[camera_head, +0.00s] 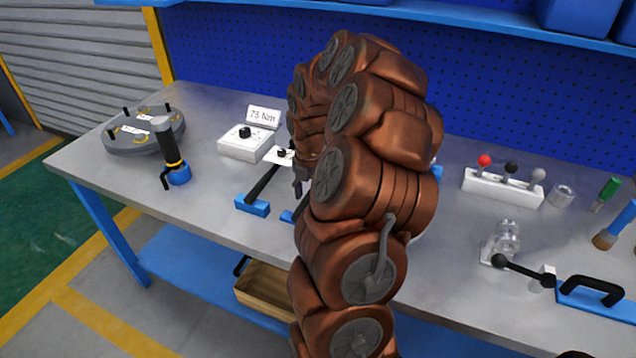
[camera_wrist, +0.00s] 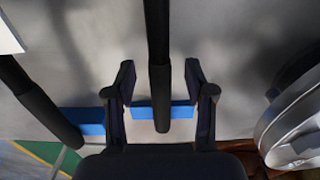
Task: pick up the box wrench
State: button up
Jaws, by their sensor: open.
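A long black handle (camera_wrist: 159,85) with a thicker grip lies on a blue block (camera_wrist: 182,110) in the wrist view; it may be the box wrench, but its far end is out of view. My gripper (camera_wrist: 160,75) is open, with one finger on each side of this handle and a visible gap on both sides. A second black-handled tool (camera_wrist: 38,100) rests on another blue block (camera_wrist: 85,122) to the left; it also shows in the head view (camera_head: 263,184). My arm hides most of the tool at my gripper in the head view.
A round pale metal part (camera_wrist: 293,125) stands close on the right in the wrist view. A white box (camera_head: 243,146) with a knob, a grey round flange (camera_head: 125,143) and a black upright tool (camera_head: 167,147) stand to the left. A lever block (camera_head: 502,188) is at right.

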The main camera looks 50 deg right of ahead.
aim_at(310, 192)
jog(key=shift+c, duration=0.2)
grip_shut()
jog(key=shift+r, duration=0.1)
notch_tip(310, 192, up, 10)
jog(key=shift+f+b, duration=0.1)
jog(key=shift+b, duration=0.55)
jog(key=c, duration=0.7)
grip_release()
grip_shut()
